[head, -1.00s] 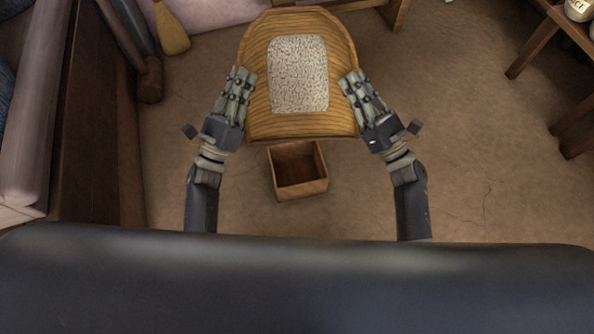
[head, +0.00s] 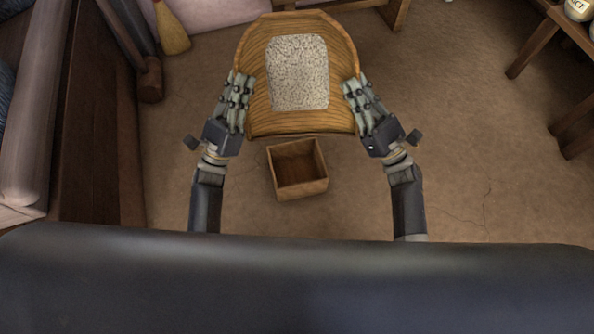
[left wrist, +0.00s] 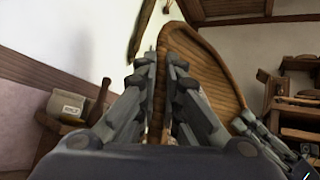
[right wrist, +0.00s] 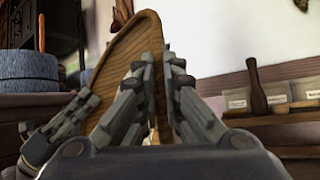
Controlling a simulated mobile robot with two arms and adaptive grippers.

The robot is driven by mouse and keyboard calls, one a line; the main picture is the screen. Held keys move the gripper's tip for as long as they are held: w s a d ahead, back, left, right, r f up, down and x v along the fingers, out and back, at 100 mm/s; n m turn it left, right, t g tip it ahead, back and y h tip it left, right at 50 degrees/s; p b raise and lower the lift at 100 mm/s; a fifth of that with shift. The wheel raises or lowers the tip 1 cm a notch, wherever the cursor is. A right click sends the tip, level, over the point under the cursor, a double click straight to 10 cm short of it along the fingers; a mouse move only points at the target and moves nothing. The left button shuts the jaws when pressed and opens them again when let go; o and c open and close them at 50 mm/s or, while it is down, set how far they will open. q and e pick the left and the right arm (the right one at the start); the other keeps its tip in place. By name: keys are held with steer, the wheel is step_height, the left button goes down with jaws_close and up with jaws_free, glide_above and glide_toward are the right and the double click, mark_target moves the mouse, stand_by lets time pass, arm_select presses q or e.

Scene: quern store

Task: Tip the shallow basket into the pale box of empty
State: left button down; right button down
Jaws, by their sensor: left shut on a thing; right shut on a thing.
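The shallow basket (head: 345,48) is a wide wooden scoop-shaped tray with a pale speckled heap of grain (head: 298,72) on it. My left gripper (head: 240,88) is shut on its left rim, and my right gripper (head: 354,90) is shut on its right rim. The basket (left wrist: 215,70) shows between the left gripper's fingers (left wrist: 163,75) in the left wrist view. Its rim also passes between the right gripper's fingers (right wrist: 155,75). An open square wooden box (head: 302,188) stands on the floor below the basket's near edge, and its visible inside looks empty.
The brown floor (head: 460,150) is clear around the box. A broom (head: 172,30) leans at the back left. Dark wooden furniture (head: 95,130) stands on the left. A wooden table (head: 545,45) stands at the far right.

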stand_by(0.5)
arm_select(q)
steer(key=shift+s+r+m+h, duration=0.1)
steer(key=shift+s+m+h, duration=0.3)
steer(key=shift+m+h, duration=0.25)
steer(key=shift+s+m+h, duration=0.35)
steer(key=shift+m+h, duration=0.2)
steer(key=shift+h, duration=0.2)
arm_select(e)
steer(key=shift+s+r+n+g+y, duration=0.15)
steer(key=shift+s+n+y, duration=0.25)
steer(key=shift+n+y, duration=0.3)
steer(key=shift+s+r+n+g+y, duration=0.15)
steer(key=shift+s+n+y, duration=0.2)
steer(key=shift+n+y, duration=0.3)
steer(key=shift+f, duration=0.15)
